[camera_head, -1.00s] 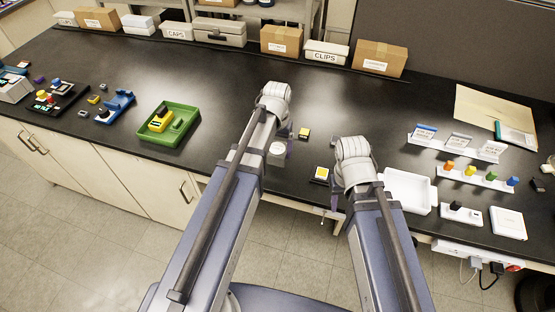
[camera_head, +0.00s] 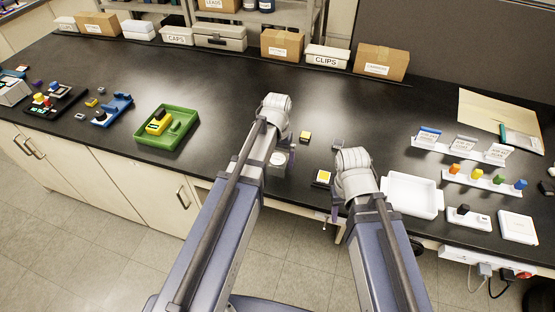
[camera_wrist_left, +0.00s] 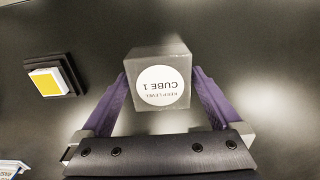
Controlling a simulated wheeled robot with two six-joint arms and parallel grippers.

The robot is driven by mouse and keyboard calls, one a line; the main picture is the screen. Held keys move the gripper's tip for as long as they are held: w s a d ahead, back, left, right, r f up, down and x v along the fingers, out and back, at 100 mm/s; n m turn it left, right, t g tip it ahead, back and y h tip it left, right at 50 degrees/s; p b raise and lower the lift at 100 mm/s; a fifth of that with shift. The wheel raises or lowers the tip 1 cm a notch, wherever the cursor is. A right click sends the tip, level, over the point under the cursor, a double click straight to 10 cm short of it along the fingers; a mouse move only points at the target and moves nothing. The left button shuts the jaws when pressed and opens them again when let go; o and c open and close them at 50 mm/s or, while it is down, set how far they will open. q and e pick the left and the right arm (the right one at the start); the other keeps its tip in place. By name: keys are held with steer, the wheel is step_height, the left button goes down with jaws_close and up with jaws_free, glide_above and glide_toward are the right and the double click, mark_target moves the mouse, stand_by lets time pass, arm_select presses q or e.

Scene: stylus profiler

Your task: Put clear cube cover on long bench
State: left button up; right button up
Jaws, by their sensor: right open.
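The cube cover (camera_wrist_left: 160,65) is a grey, see-through-looking block with a round white label reading "KEEP LEVEL CUBE 1". My left gripper (camera_wrist_left: 160,85) has its purple fingers against both sides of it. In the head view the cover's white label (camera_head: 278,159) shows beside my left wrist, above the near part of the bench; its height above the top is hard to tell. The long bench (camera_head: 230,85) has a black top. My right gripper (camera_head: 336,208) is open near the bench's front edge, mostly hidden by its own arm.
A yellow square on a black base (camera_head: 322,177) lies between my arms, with a small yellow-and-black block (camera_head: 305,137) and a grey piece (camera_head: 338,144) behind. A white tray (camera_head: 412,210) is at right, a green tray (camera_head: 185,147) at left. The bench middle is clear.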

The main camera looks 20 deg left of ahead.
mark_target(277, 159)
arm_select(q)
steer(key=shift+r, duration=0.1)
step_height(277, 159, up, 12)
steer(key=p, duration=1.3)
steer(key=s+d+m+y, duration=0.1)
steer(key=s+d+m, duration=0.2)
steer(key=s+d, duration=0.8)
steer(key=s, duration=0.3)
steer(key=shift+s+b, duration=0.2)
steer(key=shift+b, duration=0.1)
steer(key=shift+r, duration=0.1)
